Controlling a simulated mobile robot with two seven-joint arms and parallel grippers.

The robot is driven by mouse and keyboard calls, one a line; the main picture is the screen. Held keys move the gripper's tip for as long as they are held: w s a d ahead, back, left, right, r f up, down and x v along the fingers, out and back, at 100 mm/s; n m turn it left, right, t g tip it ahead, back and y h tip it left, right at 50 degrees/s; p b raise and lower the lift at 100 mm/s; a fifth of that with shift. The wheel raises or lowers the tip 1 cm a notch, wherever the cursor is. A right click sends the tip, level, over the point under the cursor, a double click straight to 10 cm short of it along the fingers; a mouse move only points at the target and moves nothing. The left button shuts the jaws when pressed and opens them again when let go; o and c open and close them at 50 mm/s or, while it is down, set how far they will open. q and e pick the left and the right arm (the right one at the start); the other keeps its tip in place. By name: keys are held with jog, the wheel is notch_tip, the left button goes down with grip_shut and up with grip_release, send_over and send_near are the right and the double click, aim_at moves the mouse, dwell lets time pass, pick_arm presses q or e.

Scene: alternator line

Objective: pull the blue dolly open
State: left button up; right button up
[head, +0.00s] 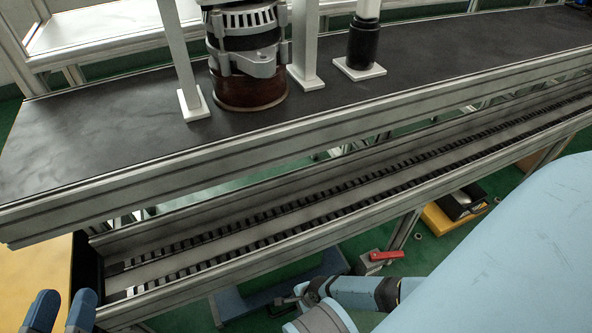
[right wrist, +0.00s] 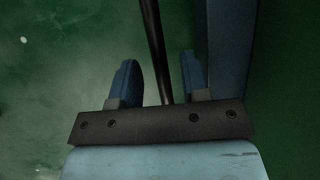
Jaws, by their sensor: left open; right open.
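The blue dolly (head: 230,306) stands low on the floor under the near side of the conveyor, partly hidden by the rails and my right arm. My right gripper (head: 287,301) is beside it in the head view. In the right wrist view my right gripper (right wrist: 158,80) is open, with a thin dark bar (right wrist: 153,40) running between its fingers. I cannot tell whether the fingers touch the bar. A dark blue beam (right wrist: 232,45), probably part of the dolly, runs just right of the fingers. My left gripper (head: 62,312) is open and empty at the bottom left.
A dark-topped bench (head: 110,130) carries an alternator (head: 245,50) and posts. A roller conveyor (head: 300,225) runs along its near side. A red-handled item (head: 384,256) and a yellow item (head: 445,222) are low beyond my right arm. Green floor shows around them.

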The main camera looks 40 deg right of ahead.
jog(key=shift+w+a+f, duration=0.1)
jog(key=shift+a+f, duration=0.1)
jog(key=shift+f, duration=0.2)
grip_shut()
